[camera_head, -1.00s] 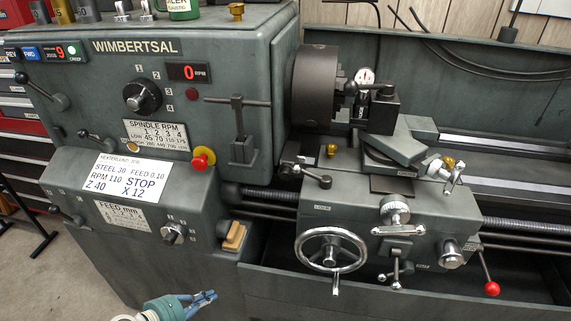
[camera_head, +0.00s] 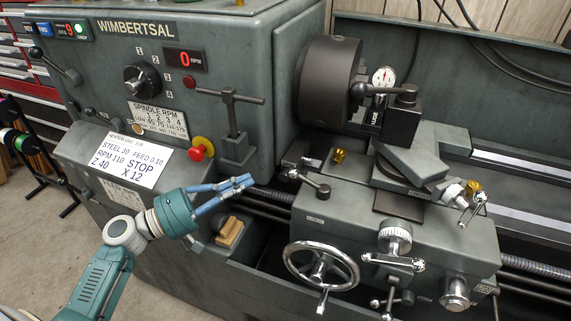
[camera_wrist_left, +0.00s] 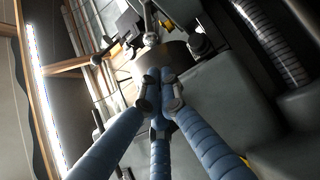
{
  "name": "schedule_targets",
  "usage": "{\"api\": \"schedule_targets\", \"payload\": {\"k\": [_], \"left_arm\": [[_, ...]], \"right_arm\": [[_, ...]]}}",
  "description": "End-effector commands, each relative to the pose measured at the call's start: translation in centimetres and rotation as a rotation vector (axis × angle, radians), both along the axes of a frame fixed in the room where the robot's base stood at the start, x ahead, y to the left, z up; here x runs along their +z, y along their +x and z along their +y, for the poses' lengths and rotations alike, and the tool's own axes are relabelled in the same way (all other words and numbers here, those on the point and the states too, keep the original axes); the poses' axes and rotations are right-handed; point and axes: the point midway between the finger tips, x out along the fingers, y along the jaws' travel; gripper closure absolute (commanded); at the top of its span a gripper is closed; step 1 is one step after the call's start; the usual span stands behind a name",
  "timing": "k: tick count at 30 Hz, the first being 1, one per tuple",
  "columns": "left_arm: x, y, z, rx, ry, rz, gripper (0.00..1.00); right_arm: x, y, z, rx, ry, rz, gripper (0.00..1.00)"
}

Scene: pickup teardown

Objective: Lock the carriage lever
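The carriage lever (camera_head: 314,185) is a short dark lever with a round black knob, at the left end of the carriage top (camera_head: 345,215) below the chuck. A small label, too small to read, is on the carriage face beneath it. My left gripper (camera_head: 250,182) has blue fingers and is in front of the headstock, left of the lever and apart from it. Its fingertips come together with nothing seen between them; they also meet in the left wrist view (camera_wrist_left: 160,82). My right gripper is not in view.
The carriage handwheel (camera_head: 321,265) sits below and right of my left gripper. The red stop button (camera_head: 201,148) and a T-handled chuck key (camera_head: 231,125) are above it. A wooden block (camera_head: 229,232) lies just below it. The chuck (camera_head: 330,80) overhangs behind the lever.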

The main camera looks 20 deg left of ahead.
Motion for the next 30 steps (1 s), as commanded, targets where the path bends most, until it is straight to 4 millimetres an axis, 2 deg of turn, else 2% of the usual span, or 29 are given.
{"api": "schedule_targets", "payload": {"k": [1,3,5,8,12,17,23,30], "left_arm": [[0.0,0.0,-0.1,0.000,0.000,0.000,1.00],[0.1,0.3,-0.2,0.000,0.000,0.000,1.00],[0.3,0.6,-0.6,-0.001,0.000,-0.001,1.00],[0.6,1.7,-1.5,-0.001,0.000,-0.001,1.00],[1.0,3.6,-3.3,-0.001,0.000,-0.001,1.00],[1.3,5.6,-5.1,0.000,-0.001,-0.001,1.00],[1.3,7.1,-6.5,0.001,-0.001,0.001,1.00],[1.1,7.4,-6.8,0.001,0.000,0.002,1.00]], "right_arm": [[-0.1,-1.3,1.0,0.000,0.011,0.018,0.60],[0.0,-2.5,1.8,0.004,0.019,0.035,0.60],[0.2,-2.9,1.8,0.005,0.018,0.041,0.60],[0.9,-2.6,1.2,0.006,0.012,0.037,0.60],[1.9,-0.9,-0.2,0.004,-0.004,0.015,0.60],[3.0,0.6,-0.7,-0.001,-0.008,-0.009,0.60],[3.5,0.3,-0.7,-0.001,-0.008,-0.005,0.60],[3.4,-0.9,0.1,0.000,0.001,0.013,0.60]]}}
